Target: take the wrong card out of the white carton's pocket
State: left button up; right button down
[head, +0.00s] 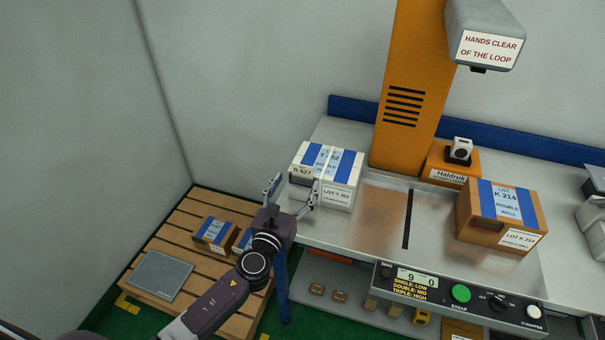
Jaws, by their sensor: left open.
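The white carton (345,170) with blue bands stands at the left end of the machine table. A white label reading about "LOT T 462" is on its right front face. A small card reading about "R 627" (301,171) shows at its left front, above my gripper; I cannot tell how it sits in the pocket. My left gripper (292,190) is open in front of the carton's left front, its fingers spread apart with nothing between them. It partly hides the carton's lower front; I cannot tell whether it touches it. My right gripper is not in view.
A brown carton marked K 214 (483,226) stands on the table's right. An orange column (408,80) rises behind, with an overhead head (487,40). A control panel (460,295) lines the front edge. A wooden pallet (185,235) with small boxes lies lower left.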

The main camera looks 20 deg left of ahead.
aim_at(302, 170)
pick_arm(q)
jog(key=w, duration=0.4)
jog(key=shift+c, duration=0.6)
jog(key=c, duration=0.7)
